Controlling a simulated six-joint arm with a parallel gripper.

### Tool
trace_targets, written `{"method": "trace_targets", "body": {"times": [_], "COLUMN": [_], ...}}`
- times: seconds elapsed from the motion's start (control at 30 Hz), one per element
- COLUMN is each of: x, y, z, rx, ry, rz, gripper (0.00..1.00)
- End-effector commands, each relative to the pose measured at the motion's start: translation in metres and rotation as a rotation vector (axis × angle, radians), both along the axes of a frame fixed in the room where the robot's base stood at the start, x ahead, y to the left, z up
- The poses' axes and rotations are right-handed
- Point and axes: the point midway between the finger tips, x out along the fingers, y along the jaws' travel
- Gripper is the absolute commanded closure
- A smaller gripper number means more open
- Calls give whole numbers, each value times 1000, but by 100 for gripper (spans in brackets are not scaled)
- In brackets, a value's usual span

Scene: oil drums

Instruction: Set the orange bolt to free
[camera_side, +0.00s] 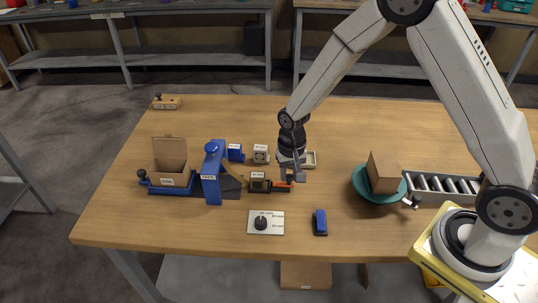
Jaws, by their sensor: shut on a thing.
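The orange bolt (284,187) is a small orange piece at the right end of a low dark block (262,183) with a white label, near the middle of the table. My gripper (293,179) points down at the bolt's right end and is shut on it. The fingers hide part of the bolt. The label on the block is too small to read, and I cannot tell the bolt's exact setting.
Small labelled blocks (260,153) stand behind. A blue tape dispenser (211,178) and open carton (171,163) are left. A knob panel (265,223) and blue object (320,223) lie in front. A green turntable (367,190) with a box and rollers (440,187) are right.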

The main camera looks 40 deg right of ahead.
Motion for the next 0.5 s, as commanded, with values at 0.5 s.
{"method": "trace_targets", "body": {"times": [0.5], "x": [-2], "y": [-2], "z": [1], "rx": [-2], "ry": [8], "rz": [-1], "gripper": [31]}}
